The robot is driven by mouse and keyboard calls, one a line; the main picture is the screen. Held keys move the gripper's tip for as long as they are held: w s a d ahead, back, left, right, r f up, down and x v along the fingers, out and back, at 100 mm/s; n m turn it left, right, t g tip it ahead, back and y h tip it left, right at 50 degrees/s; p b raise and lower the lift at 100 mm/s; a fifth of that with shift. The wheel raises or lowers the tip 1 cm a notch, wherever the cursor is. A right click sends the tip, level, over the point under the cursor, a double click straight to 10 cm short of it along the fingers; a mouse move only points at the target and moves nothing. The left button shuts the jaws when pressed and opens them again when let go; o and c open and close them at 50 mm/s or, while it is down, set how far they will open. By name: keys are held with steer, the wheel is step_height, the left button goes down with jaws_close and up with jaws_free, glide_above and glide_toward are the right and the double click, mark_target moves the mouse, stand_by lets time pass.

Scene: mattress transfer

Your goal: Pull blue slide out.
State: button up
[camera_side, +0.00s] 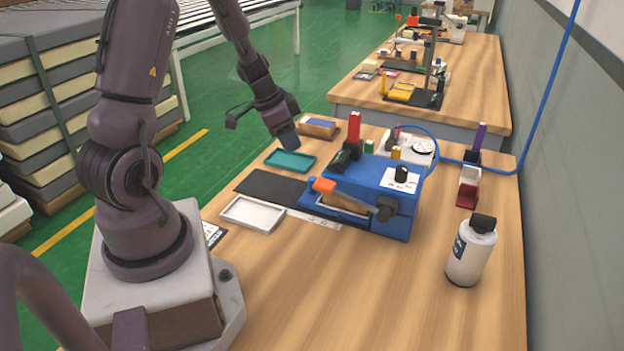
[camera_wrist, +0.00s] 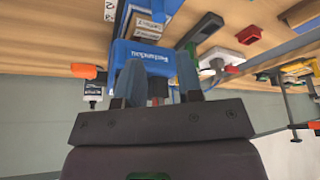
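A blue machine (camera_side: 402,217) stands on the wooden table, with an orange-tipped lever (camera_side: 323,186) at its front left. My gripper (camera_side: 286,139) is in the air to the upper left of the machine, over the back of the teal tray, apart from the machine. In the wrist view my gripper (camera_wrist: 157,66) has its two grey-blue fingers apart, with the lettered blue machine (camera_wrist: 147,52) showing behind the gap.
A teal tray (camera_side: 290,161), a white tray (camera_side: 252,214) and a black mat (camera_side: 270,188) lie left of the machine. A red block (camera_side: 354,128) stands upright behind it. A white bottle (camera_side: 470,252) is at the right. The table's front is clear.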

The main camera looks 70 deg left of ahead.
mark_target(311, 178)
steer(key=x, duration=1.3)
steer(key=shift+s+d, duration=0.1)
steer(key=shift+s, duration=0.05)
jaws_close()
